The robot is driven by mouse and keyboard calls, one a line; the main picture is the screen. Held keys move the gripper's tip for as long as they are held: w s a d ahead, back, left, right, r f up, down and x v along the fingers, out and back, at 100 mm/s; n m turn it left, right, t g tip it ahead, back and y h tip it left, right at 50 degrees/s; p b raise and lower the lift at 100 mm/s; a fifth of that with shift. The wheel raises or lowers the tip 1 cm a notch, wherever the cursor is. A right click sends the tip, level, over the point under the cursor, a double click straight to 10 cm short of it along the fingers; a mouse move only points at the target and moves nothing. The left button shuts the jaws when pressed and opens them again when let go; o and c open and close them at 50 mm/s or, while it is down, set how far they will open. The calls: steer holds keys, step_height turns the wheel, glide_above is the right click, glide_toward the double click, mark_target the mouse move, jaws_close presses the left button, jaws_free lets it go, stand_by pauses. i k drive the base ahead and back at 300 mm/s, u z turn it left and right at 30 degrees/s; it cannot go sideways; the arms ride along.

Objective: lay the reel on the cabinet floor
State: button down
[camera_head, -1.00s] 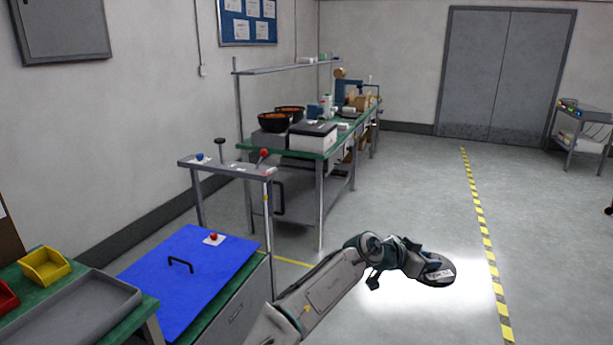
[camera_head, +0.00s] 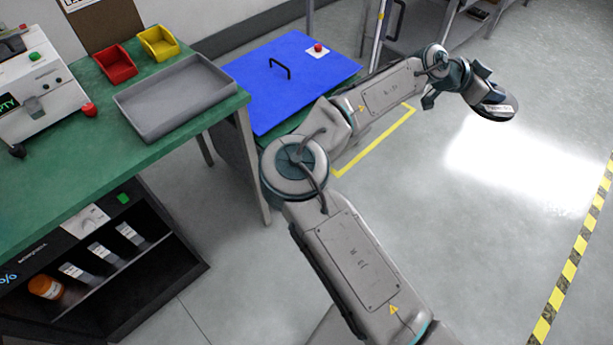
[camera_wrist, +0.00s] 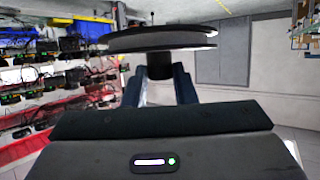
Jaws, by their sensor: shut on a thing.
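The reel (camera_head: 497,111) is a dark disc with a pale label, held out at the right over open floor in the head view. My gripper (camera_head: 483,90) is shut on it. In the wrist view the reel (camera_wrist: 160,40) spans above the fingers, seen nearly edge on, and the fingers (camera_wrist: 166,75) close on its dark hub. A dark, open-fronted cabinet (camera_head: 181,283) stands under the green bench at lower left, well away from the reel. Several white-labelled packets and an orange jar (camera_head: 45,287) are inside it. Part of its inside is hidden.
The green bench (camera_head: 200,132) carries a grey tray (camera_head: 172,98), a red bin (camera_head: 115,65), a yellow bin (camera_head: 158,42) and a white machine (camera_head: 42,100). A blue lid (camera_head: 287,88) with a handle lies beyond. Grey floor at right is clear up to a yellow-black stripe (camera_head: 566,273).

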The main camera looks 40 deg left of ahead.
mark_target(137, 271)
steer(key=u, duration=2.9)
